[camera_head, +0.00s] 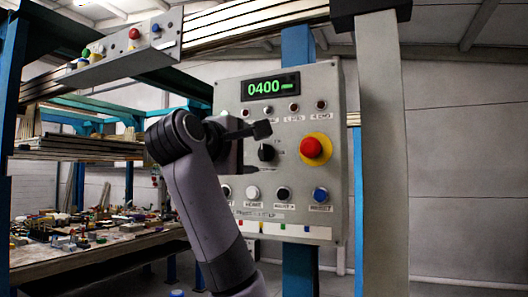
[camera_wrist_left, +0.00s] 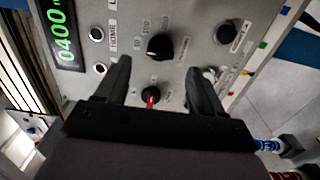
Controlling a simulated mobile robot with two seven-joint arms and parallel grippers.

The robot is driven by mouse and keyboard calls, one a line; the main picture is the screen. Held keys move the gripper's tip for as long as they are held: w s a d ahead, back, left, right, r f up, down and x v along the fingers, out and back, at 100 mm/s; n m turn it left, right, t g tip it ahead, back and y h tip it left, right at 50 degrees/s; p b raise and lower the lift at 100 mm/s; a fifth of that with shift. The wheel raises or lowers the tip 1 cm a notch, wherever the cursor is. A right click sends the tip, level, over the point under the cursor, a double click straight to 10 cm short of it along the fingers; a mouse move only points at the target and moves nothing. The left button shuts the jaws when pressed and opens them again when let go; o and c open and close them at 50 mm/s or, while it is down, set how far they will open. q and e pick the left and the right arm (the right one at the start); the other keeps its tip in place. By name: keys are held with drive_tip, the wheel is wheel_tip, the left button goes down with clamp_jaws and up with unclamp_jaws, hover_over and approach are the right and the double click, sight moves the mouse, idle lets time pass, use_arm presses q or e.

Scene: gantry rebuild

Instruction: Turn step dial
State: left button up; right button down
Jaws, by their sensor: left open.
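The control panel (camera_head: 230,92) holds a green display reading 0400 (camera_head: 271,87). A black dial (camera_head: 267,152) with small marks around it sits mid-panel; in the left wrist view this dial (camera_wrist_left: 160,46) is beyond the fingertips. A smaller dark knob with a red pointer (camera_wrist_left: 151,97) shows between the fingers in the wrist view; my gripper hides it in the head view. The labels are too blurred to tell which is the step dial. My left gripper (camera_head: 256,150) is open in front of the panel, with nothing between its fingers (camera_wrist_left: 157,70) visibly gripped. My right gripper is not in view.
A red emergency button (camera_head: 312,149) on a yellow base sits right of the dial. Several push buttons, including a blue one (camera_head: 320,195), line the panel's lower part. A grey post (camera_head: 380,150) stands to the right. A cluttered workbench (camera_head: 90,255) is at left.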

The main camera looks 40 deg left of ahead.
sight(262, 152)
use_arm(q)
drive_tip(key=p+x, duration=0.1)
drive_tip(key=x, duration=0.4)
drive_tip(key=shift+w+a+p, duration=0.15)
drive_tip(key=shift+w+p, duration=0.15)
drive_tip(key=shift+w, duration=0.05)
drive_tip(key=c, duration=1.1)
